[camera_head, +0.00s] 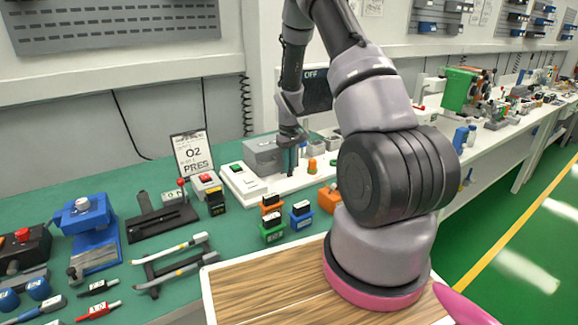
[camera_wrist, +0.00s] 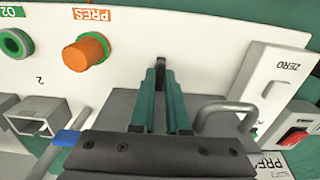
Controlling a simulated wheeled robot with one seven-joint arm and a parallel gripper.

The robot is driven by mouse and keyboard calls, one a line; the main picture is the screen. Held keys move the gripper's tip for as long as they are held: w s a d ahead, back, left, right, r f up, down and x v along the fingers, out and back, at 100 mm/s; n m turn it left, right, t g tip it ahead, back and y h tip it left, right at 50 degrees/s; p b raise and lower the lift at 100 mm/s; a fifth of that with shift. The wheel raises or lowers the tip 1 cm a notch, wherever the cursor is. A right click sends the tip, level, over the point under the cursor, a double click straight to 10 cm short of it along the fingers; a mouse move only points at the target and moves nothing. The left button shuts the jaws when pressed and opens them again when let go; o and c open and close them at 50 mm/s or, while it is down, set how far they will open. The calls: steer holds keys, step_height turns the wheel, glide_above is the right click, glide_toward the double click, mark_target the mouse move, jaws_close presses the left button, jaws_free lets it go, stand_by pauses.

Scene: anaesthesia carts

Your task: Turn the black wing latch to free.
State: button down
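A black piece (camera_wrist: 160,66), which looks like the wing latch, shows at the far end of my fingers in the wrist view. My gripper (camera_wrist: 162,82) has two teal fingers with a narrow gap, one on each side of this piece. I cannot tell whether they press on it. The fingers are over a grey box (camera_wrist: 112,103) on a white panel (camera_wrist: 215,60). In the head view my gripper (camera_head: 291,165) points down beside the grey box (camera_head: 264,154); the latch is not clear there.
A bent grey handle (camera_wrist: 222,106) is right of the fingers. Small coloured blocks (camera_head: 271,230) stand on the green bench in front.

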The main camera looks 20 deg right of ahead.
steer(key=shift+m, duration=0.3)
steer(key=m, duration=1.3)
steer(key=shift+m, duration=2.1)
steer(key=c, duration=0.9)
jaws_free()
